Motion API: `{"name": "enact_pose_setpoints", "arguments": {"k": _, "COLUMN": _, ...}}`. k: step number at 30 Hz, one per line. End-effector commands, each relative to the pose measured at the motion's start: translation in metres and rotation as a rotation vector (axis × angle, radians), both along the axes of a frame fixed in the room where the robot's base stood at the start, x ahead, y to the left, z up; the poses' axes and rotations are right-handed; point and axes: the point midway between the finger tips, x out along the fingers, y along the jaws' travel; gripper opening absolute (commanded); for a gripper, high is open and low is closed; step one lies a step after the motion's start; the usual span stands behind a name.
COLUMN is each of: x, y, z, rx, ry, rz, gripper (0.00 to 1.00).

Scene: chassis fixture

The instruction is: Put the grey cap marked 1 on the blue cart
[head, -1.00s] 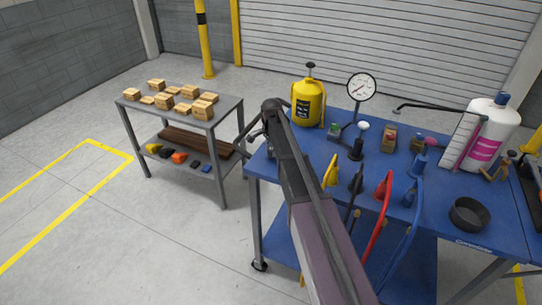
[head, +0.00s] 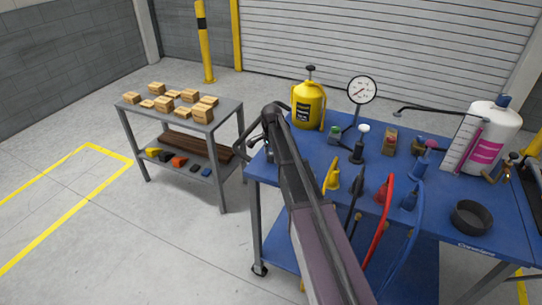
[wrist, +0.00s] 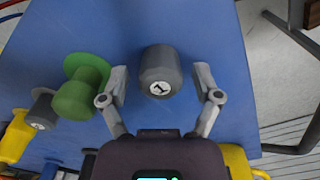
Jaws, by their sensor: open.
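The grey cap (wrist: 160,72), with a white disc marked 1, stands on the blue cart top (wrist: 205,25) in the wrist view. My gripper (wrist: 160,76) is open, with one finger on each side of the cap. Small gaps show between the fingers and the cap, so it is not gripped. In the head view my arm reaches over the near left end of the blue cart (head: 465,225), and the cap cannot be made out clearly there.
A green knob-shaped part (wrist: 80,92) is close to the left finger. Another grey cap (wrist: 42,108) lies beyond it. A yellow canister (head: 308,104) and a gauge (head: 361,90) stand at the cart's back. A grey table (head: 215,117) with wooden blocks stands to the left.

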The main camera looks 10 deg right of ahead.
Motion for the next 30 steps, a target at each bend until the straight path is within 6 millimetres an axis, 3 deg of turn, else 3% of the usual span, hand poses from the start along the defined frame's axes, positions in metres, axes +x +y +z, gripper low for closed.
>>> {"name": "enact_pose_setpoints", "arguments": {"k": 14, "x": 0.000, "y": 0.000, "z": 0.006, "rx": 0.000, "ry": 0.000, "rz": 0.000, "gripper": 0.82}}
{"name": "enact_pose_setpoints", "arguments": {"k": 30, "x": 0.000, "y": 0.000, "z": 0.047, "rx": 0.000, "ry": 0.000, "rz": 0.001, "gripper": 0.82}}
